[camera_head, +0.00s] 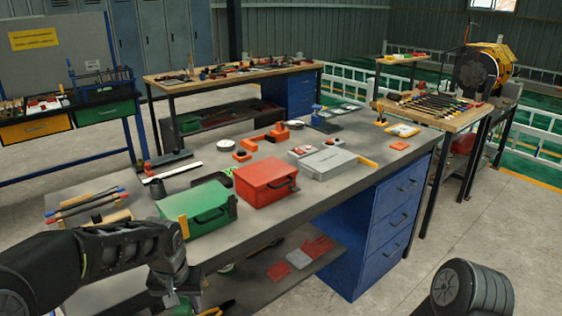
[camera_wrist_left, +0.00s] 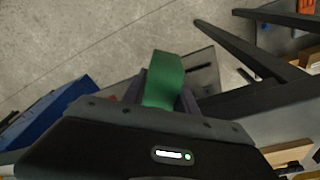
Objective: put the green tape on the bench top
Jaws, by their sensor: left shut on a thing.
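The green tape (camera_wrist_left: 163,82) is between the fingers of my left gripper (camera_wrist_left: 160,95) in the left wrist view, and the gripper is shut on it. In the head view my left gripper (camera_head: 182,300) is at the bottom, in front of the bench's near edge and lower than its top. The grey bench top (camera_head: 312,203) runs across the middle of the head view. My right gripper is not in view.
A green toolbox (camera_head: 205,213), a red toolbox (camera_head: 262,187) and a grey case (camera_head: 327,163) stand on the bench top. Blue drawers (camera_head: 365,235) are under its right part. A lower shelf holds red items (camera_head: 317,245). A bare strip lies along the front edge.

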